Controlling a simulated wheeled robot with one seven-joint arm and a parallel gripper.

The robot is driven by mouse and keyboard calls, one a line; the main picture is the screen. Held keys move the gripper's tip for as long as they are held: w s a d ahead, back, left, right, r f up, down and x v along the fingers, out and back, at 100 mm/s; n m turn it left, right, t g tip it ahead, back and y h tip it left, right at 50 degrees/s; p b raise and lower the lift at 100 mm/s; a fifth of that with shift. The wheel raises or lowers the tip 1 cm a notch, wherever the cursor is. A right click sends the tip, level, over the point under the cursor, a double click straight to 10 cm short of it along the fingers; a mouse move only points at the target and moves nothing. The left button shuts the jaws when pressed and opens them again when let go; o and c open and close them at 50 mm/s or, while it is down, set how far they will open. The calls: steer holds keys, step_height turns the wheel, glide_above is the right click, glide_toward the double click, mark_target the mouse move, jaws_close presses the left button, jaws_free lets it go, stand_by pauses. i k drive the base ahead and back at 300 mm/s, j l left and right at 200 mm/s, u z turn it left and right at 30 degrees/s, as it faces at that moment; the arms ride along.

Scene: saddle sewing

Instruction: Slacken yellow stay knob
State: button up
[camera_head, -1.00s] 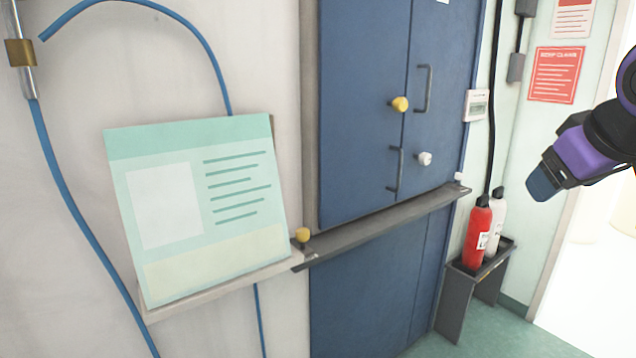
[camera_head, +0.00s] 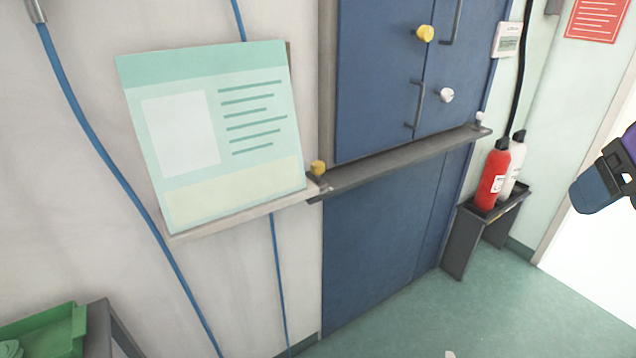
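A small yellow knob (camera_head: 318,167) stands at the left end of the grey bar (camera_head: 400,165) that crosses the blue cabinet doors (camera_head: 375,80). I cannot tell which yellow knob is the stay knob. My gripper (camera_head: 584,200) is at the right edge, partly out of view, well apart from all the knobs. Whether its fingers are open does not show.
A teal-and-white board (camera_head: 215,135) leans on a ledge left of the bar. A red extinguisher (camera_head: 494,172) and a white one (camera_head: 516,165) stand on a low dark stand (camera_head: 470,235). Blue hoses (camera_head: 110,160) run down the wall. A green bin (camera_head: 45,335) is at lower left.

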mark_target(317, 168)
steer(key=i+j, duration=0.15)
steer(key=i, duration=0.3)
steer(key=i+j, duration=0.2)
steer(key=i, duration=0.25)
steer(key=u, duration=0.05)
